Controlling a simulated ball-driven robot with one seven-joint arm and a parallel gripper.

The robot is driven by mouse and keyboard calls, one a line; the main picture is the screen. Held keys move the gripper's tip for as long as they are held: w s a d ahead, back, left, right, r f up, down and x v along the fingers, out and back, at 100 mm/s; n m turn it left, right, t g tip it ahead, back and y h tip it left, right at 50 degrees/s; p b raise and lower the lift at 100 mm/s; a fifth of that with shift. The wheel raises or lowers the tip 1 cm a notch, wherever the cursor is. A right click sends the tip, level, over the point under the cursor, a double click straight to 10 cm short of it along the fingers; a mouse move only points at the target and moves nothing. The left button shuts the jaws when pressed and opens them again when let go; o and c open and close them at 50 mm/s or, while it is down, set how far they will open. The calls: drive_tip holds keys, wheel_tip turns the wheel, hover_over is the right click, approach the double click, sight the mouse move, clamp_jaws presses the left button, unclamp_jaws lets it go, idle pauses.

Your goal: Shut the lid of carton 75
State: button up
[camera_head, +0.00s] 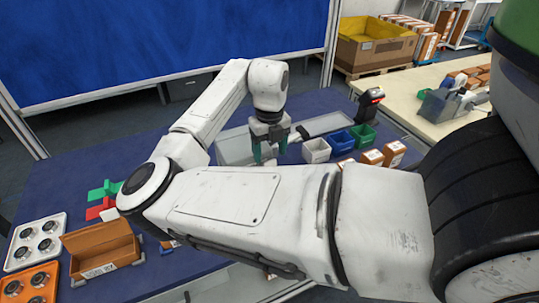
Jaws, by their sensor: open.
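An open orange-brown carton (101,249) sits at the lower left of the blue table, with a white label on its front. Its lid stands raised at the back. I cannot read a number on it, so I cannot tell whether it is carton 75. My gripper (270,152) points down over the far middle of the table, by a grey tray (234,148), well to the right of and beyond the open carton. Its greenish fingers are apart, and I see nothing between them. My own arm crosses the view and hides much of the table's middle.
White (316,150), blue (342,143) and green (363,136) bins stand right of my gripper. Small closed cartons (372,157) stand nearer. A scanner (371,97) stands behind. White (36,241) and orange (30,283) trays flank the open carton's left.

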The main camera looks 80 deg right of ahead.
sight(270, 161)
drive_tip(key=shift+f, duration=1.6)
clamp_jaws()
